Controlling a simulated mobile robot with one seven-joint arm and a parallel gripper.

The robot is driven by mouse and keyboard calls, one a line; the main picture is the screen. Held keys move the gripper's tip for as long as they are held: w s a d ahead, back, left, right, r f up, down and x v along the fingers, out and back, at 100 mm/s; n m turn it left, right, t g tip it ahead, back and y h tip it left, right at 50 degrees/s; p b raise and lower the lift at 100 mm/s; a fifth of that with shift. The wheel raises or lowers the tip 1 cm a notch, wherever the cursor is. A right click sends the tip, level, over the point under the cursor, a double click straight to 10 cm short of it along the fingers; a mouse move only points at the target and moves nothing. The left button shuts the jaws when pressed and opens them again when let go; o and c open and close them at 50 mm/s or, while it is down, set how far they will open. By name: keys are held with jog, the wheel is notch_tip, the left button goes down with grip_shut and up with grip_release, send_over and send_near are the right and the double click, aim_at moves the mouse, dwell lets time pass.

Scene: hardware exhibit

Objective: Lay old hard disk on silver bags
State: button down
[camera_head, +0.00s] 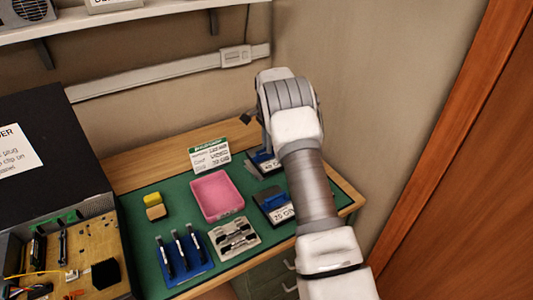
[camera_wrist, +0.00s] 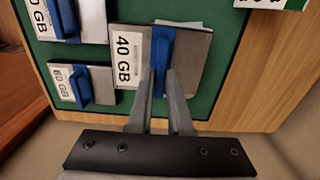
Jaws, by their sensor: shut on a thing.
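The grey hard disk labelled "40 GB" (camera_wrist: 194,62) has a blue handle (camera_wrist: 162,45). My gripper (camera_wrist: 160,80) is shut on that handle, its fingers on either side. In the head view the disk (camera_head: 265,163) is partly behind my arm at the back right of the green mat. A pale corner (camera_wrist: 178,24) shows past the disk's far edge in the wrist view. I cannot tell whether it belongs to the silver bags, or whether the disk touches what is beneath it. No silver bags are clearly visible.
A "60 GB" disk (camera_wrist: 77,87) and another blue-handled disk (camera_wrist: 62,20) lie beside it in the wrist view. A pink tray (camera_head: 216,194), a sign (camera_head: 210,156) and blue-based tools (camera_head: 184,254) share the green mat (camera_head: 150,188). A wall rises close behind.

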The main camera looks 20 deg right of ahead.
aim_at(266, 155)
jog(key=shift+w+f, duration=0.1)
jog(key=shift+w, duration=0.15)
jog(key=shift+f, duration=1.95)
jog(key=shift+f, duration=0.15)
jog(key=c, duration=0.8)
grip_release()
jog(key=shift+c, duration=0.2)
